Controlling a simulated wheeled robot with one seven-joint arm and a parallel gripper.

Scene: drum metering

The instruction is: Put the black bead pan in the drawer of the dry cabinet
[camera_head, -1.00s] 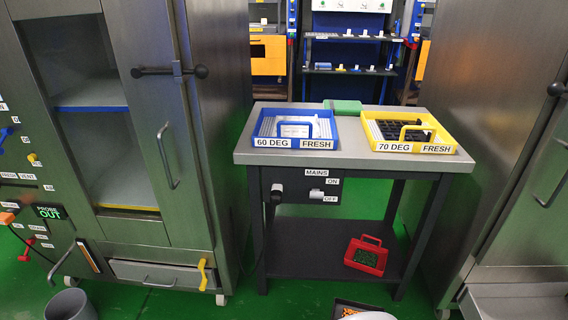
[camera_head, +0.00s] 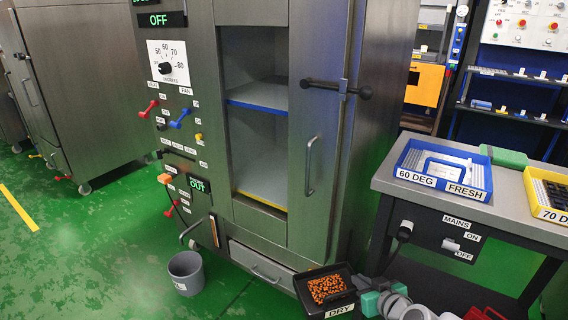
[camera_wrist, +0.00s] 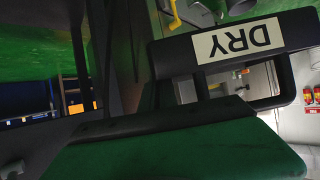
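The black bead pan (camera_head: 311,303), full of orange beads and labelled DRY, is at the bottom of the head view. My gripper (camera_head: 366,296), with green finger pads, is at the pan's right side and appears shut on its handle. In the wrist view, the pan's black handle part with the DRY label (camera_wrist: 238,40) shows beyond a green pad; the other finger is not clear. The steel cabinet (camera_head: 377,130) stands behind the pan. Its low drawer (camera_head: 262,266) has a bar handle and looks shut; the pan hides the area to its right.
A grey bucket (camera_head: 187,272) stands on the floor left of the drawer. A bench (camera_head: 400,190) on the right carries a blue tray (camera_head: 405,165) and a yellow tray (camera_head: 532,190). Another steel cabinet (camera_head: 85,80) stands at the far left. Green floor is free at lower left.

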